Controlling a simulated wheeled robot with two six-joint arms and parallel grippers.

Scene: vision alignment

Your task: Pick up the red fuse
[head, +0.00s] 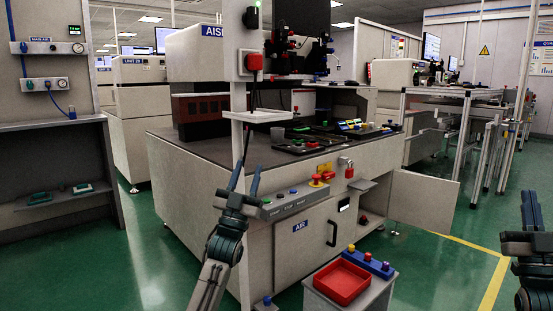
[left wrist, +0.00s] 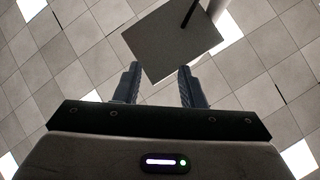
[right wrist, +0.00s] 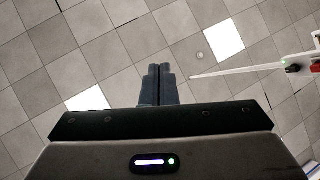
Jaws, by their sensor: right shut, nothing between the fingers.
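I cannot pick out the red fuse for certain. A red plug-like piece (head: 254,62) sits on a white box on the post, and small red bits lie among the parts on the machine top (head: 311,143). My left gripper (head: 247,178) is open and empty, pointing up in front of the machine, just below the small white shelf (head: 265,116). In the left wrist view its two fingers (left wrist: 158,85) stand apart below a square grey plate (left wrist: 170,42). My right gripper (head: 531,208) is at the right edge, and its fingers (right wrist: 158,82) are together with nothing between them.
A red tray (head: 342,282) and a blue strip with coloured buttons (head: 372,262) sit on a low stand at the front. A cabinet door (head: 424,203) hangs open at right. A button panel (head: 297,203) juts from the machine. Green floor is clear at left.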

